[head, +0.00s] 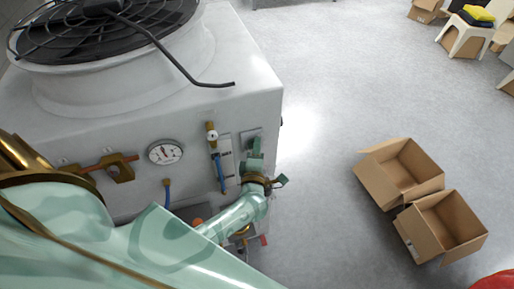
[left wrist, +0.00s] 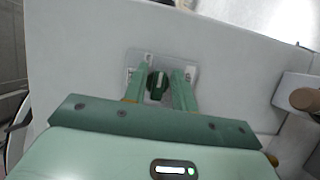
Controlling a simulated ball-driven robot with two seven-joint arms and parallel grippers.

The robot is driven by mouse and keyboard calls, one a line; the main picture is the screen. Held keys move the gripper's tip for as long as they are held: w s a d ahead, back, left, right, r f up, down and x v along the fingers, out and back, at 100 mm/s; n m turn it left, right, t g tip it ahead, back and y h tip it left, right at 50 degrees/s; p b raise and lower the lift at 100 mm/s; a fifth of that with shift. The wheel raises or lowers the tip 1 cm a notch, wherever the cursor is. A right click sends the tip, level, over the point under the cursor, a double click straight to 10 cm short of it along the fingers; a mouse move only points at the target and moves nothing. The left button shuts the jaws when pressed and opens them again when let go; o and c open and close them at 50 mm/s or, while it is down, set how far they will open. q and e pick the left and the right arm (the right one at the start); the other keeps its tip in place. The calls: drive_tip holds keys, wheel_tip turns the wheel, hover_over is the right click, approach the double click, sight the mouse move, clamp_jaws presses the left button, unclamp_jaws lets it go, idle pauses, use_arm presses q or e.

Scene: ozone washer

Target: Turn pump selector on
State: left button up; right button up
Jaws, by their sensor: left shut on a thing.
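The pump selector is a dark green knob (left wrist: 157,85) on a grey plate with small labels, on the pale washer panel. In the left wrist view it sits between the two green fingers of my left gripper (left wrist: 160,88), which is shut on it. In the head view the selector plate (head: 250,137) is near the panel's right edge. My left gripper (head: 255,160) reaches up to it there and hides the knob. The knob's pointing direction is hard to read. My right gripper is not in view.
A large black fan guard (head: 95,30) tops the washer (head: 245,75).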

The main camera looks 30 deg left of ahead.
use_arm(q)
drive_tip(key=o, duration=0.7)
drive_tip(key=b+v, duration=0.2)
drive_tip(key=v, duration=1.4)
drive_tip(key=shift+s, duration=0.2)
